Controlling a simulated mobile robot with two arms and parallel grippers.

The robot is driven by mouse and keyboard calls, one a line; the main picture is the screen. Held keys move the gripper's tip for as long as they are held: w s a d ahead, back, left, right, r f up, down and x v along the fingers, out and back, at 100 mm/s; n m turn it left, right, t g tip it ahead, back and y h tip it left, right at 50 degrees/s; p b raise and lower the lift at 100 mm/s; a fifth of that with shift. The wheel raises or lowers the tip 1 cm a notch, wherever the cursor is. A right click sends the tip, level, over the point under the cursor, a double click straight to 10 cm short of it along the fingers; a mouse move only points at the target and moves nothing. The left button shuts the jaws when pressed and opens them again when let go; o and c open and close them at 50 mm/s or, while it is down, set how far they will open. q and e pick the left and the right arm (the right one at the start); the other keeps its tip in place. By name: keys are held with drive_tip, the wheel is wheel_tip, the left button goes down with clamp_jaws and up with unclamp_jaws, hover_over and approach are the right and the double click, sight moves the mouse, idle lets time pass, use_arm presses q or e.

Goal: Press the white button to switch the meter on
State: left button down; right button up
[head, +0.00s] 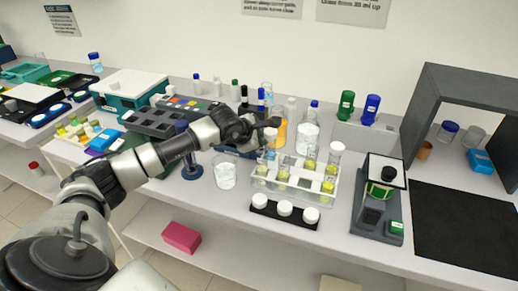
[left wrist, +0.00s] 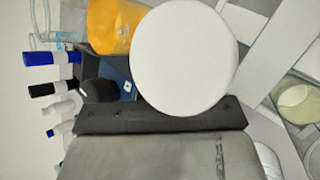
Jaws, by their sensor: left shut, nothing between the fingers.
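My left gripper (head: 267,130) is over the middle of the bench, behind the clear vial rack, with its fingers shut and empty. In the left wrist view a large white round disc (left wrist: 183,60) sits close in front of the dark gripper edge (left wrist: 160,115). It may be the white button, but I cannot tell, nor whether the gripper touches it. A dark blue piece (left wrist: 127,85) shows partly behind the disc. In the head view my left arm and gripper hide that spot, and I cannot make out the meter there. My right gripper is not in view.
The clear rack (head: 262,182) with yellow vials and a black strip with white caps (head: 285,208) stand in front of the gripper. A beaker (head: 225,172) is near my wrist. An orange vessel (head: 281,133) and several capped bottles stand behind. A black mat (head: 465,225) is clear.

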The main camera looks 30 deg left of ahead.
use_arm(q)
drive_tip(key=shift+f+b, duration=0.35)
idle(0.7)
drive_tip(key=shift+r+p, duration=0.3)
drive_tip(key=shift+r, duration=0.5)
wheel_tip(320, 180, up, 6)
drive_tip(key=p, duration=0.3)
idle(0.3)
drive_tip(key=shift+f, duration=0.1)
